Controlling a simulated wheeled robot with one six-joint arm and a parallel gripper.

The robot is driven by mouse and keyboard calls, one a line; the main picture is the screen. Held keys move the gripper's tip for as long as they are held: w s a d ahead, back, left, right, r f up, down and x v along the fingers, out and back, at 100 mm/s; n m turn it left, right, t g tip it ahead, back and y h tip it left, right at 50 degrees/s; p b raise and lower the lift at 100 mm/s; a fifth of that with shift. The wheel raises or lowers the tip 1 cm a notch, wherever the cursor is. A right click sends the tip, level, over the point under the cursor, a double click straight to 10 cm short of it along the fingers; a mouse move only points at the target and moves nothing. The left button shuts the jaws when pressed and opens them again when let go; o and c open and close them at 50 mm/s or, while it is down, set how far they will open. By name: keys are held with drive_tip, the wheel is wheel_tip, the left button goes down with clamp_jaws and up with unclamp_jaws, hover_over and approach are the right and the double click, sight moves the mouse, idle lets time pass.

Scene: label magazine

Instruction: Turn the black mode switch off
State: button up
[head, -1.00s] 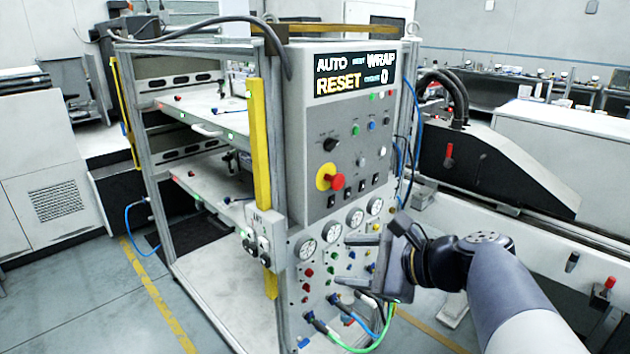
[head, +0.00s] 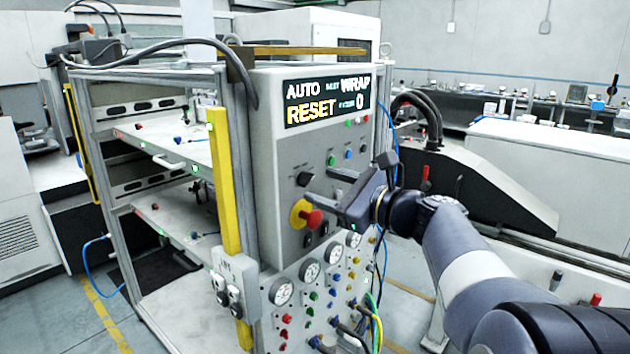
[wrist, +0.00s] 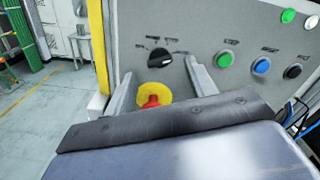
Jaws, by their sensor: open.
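The black mode switch (head: 304,179) is a round knob on the grey control panel, left of my gripper's fingers in the head view. In the wrist view the black mode switch (wrist: 159,57) shows between and beyond the two fingers, with small printed labels around it. My gripper (head: 322,182) is open and empty in front of the panel, apart from the knob. In the wrist view my gripper (wrist: 158,82) has one finger on each side of the knob's line. The label text is too small to read.
A red emergency stop on a yellow base (head: 301,213) sits just below the switch, close to the lower finger. Green (wrist: 225,60) and blue (wrist: 261,65) buttons lie to the right. The display (head: 327,99) reads AUTO and RESET. Gauges (head: 282,291) and hoses are below.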

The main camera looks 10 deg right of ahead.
sight(305, 180)
drive_tip(key=shift+x, duration=1.5)
drive_tip(key=c, duration=1)
drive_tip(key=shift+o, duration=0.2)
